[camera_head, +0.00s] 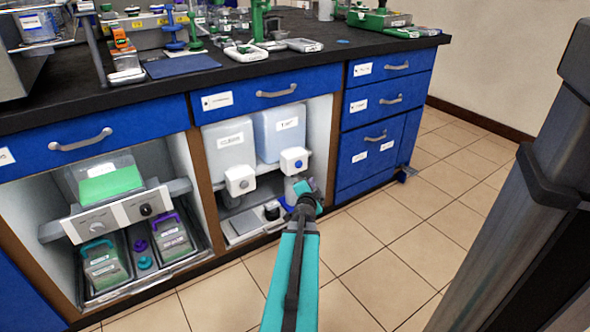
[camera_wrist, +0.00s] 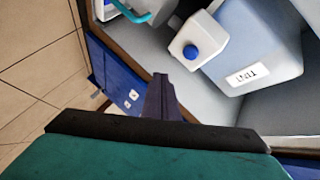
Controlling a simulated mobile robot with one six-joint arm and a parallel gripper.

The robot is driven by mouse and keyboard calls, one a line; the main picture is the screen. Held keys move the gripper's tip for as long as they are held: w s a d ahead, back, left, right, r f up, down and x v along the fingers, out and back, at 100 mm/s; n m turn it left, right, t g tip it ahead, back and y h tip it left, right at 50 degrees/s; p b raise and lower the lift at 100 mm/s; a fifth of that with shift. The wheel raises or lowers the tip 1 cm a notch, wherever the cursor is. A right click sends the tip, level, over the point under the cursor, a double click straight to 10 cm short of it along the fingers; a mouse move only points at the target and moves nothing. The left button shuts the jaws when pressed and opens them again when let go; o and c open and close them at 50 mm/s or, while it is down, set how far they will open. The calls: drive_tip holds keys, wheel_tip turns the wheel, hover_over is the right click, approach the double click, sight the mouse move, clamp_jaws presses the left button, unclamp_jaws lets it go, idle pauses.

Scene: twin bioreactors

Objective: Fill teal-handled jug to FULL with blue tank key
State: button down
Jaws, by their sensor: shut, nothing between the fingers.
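The blue tank (camera_head: 279,134) stands in the open middle cabinet bay. Its white tap box (camera_head: 294,160) carries a round blue key (camera_head: 298,165). In the wrist view the blue tank (camera_wrist: 262,45) lies at upper right and its blue key (camera_wrist: 191,52) at upper middle. Part of the jug with its teal handle (camera_wrist: 137,14) shows at the top edge of the wrist view; its fill level cannot be told. My gripper (camera_head: 304,186) is shut and empty, below and right of the blue key. Its dark fingers (camera_wrist: 161,80) show apart from key and jug.
A paler tank (camera_head: 230,142) with a grey key stands left of the blue one. Blue drawers (camera_head: 385,100) close off the right side. The tiled floor (camera_head: 365,250) is clear.

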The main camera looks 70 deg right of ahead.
sight(302, 165)
drive_tip(key=shift+s+d+r+m+g, duration=0.2)
drive_tip(key=shift+s+d, duration=0.05)
drive_tip(key=shift+s, duration=0.3)
drive_tip(key=shift+s+d+r+m+g, duration=0.15)
drive_tip(key=shift+s+d+m+g, duration=0.1)
drive_tip(key=shift+s, duration=0.25)
drive_tip(key=shift+w+d, duration=0.1)
drive_tip(key=shift+w, duration=0.1)
drive_tip(key=w+d+p, duration=0.4)
drive_tip(key=w, duration=0.3)
drive_tip(key=shift+d, duration=0.3)
drive_tip(key=shift+w+p, duration=0.15)
drive_tip(key=shift+p, duration=0.15)
idle(1.4)
drive_tip(key=shift+w+d+p, duration=0.25)
drive_tip(key=shift+p, duration=0.05)
drive_tip(key=shift+w+d+p, duration=0.25)
drive_tip(key=shift+w+p, duration=0.15)
drive_tip(key=shift+w, duration=0.1)
idle(3.2)
